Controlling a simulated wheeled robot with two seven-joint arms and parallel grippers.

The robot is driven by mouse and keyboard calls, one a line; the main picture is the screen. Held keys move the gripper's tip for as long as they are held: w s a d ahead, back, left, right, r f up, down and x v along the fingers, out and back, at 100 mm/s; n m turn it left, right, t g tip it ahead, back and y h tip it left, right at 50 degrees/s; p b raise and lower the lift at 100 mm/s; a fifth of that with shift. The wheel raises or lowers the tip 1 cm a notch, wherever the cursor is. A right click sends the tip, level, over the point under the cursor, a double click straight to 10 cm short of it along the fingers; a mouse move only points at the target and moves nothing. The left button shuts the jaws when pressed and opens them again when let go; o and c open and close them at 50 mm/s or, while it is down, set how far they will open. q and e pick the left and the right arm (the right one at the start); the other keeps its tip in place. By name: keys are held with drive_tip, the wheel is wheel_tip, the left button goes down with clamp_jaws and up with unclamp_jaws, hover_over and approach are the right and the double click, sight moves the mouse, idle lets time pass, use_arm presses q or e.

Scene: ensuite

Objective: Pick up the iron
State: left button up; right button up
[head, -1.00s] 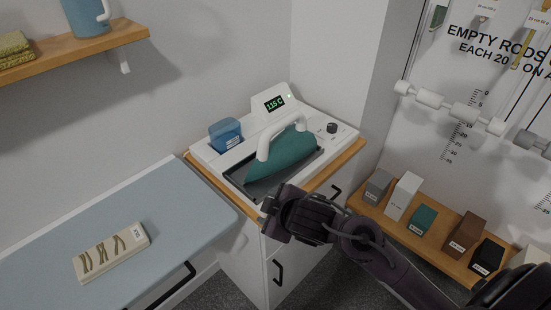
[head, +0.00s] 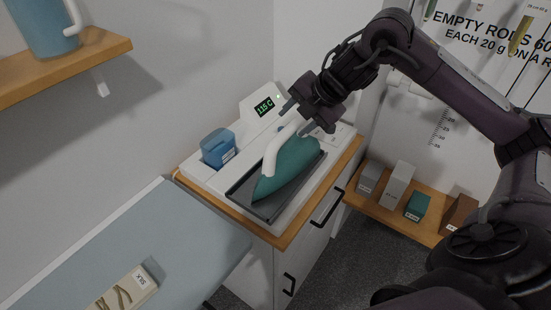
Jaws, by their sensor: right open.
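The iron (head: 290,168) has a teal body and a white handle. It rests on the dark plate of its white station (head: 185,165) on the cabinet. My right gripper (head: 299,119) is open, with its fingers pointing down at the upper rear end of the handle. One finger shows on each side of the handle's upper end. I cannot tell whether they touch it, and the gripper covers that end. My left gripper is out of view.
A blue container (head: 218,148) stands on the station, left of the iron. The station's display reads 115 C. A blue-grey board (head: 150,245) lies at lower left with a labelled block (head: 125,290). A wooden shelf (head: 425,228) with several small blocks is at right.

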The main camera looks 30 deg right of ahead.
sight(288, 131)
drive_tip(key=shift+a+f, duration=0.1)
drive_tip(key=shift+f, duration=0.4)
drive_tip(key=shift+w+f+p, duration=0.25)
drive_tip(key=shift+f+p, duration=0.3)
drive_tip(key=shift+f, duration=0.25)
drive_tip(key=p+x, duration=0.1)
drive_tip(key=x, duration=0.2)
drive_tip(key=shift+w+a+f, duration=0.15)
drive_tip(key=shift+w+f, duration=0.25)
drive_tip(key=shift+f, duration=0.05)
clamp_jaws()
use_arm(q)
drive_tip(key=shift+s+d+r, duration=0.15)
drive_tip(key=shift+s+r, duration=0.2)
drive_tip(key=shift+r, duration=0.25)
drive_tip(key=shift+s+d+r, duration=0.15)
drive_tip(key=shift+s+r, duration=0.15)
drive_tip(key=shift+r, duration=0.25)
